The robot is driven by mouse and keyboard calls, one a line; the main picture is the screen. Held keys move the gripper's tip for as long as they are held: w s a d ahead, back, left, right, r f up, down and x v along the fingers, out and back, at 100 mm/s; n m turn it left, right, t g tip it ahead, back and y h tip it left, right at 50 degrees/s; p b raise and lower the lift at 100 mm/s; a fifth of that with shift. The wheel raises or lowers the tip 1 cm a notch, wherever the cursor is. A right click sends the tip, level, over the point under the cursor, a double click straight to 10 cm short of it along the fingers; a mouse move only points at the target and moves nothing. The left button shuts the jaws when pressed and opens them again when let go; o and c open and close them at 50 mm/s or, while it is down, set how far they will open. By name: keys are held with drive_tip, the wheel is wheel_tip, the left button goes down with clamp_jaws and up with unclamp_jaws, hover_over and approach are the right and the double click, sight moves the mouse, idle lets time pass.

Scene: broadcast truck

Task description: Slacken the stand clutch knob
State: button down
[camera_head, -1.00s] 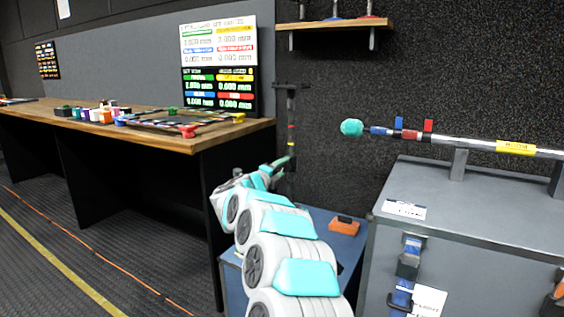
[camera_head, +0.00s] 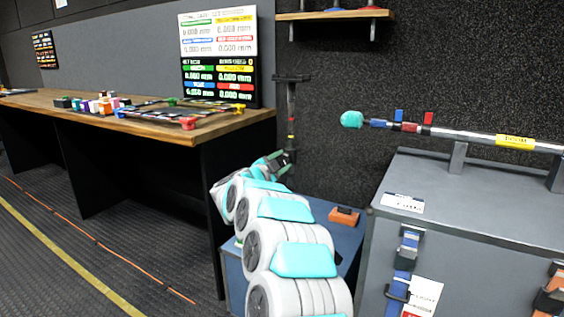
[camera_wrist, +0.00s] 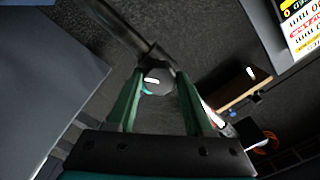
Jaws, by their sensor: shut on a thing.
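A thin dark stand (camera_head: 291,105) with a short crossbar on top and small coloured bands rises behind my arm in the head view. My gripper (camera_head: 284,160) is at the stand's lower part. In the wrist view the stand's dark pole (camera_wrist: 115,24) runs down from the upper left to a dark clutch knob (camera_wrist: 156,80) with a pale mark. The two green fingers of my gripper (camera_wrist: 157,92) are shut on the knob, one on each side. In the head view the knob is too small and covered to make out.
A wooden workbench (camera_head: 150,132) with coloured pieces stands left. A grey cabinet (camera_head: 470,200) bearing a horizontal pole (camera_head: 455,134) stands right. A low blue box (camera_head: 325,215) with an orange block (camera_head: 344,215) sits between them. A shelf (camera_head: 335,15) hangs above.

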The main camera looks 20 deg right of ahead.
drive_tip(key=shift+n, duration=2.2)
drive_tip(key=shift+c, duration=1.4)
unclamp_jaws()
drive_tip(key=v, duration=0.7)
drive_tip(key=shift+s+a+b, duration=0.25)
drive_tip(key=shift+a+b, duration=0.1)
drive_tip(key=shift+b, duration=0.1)
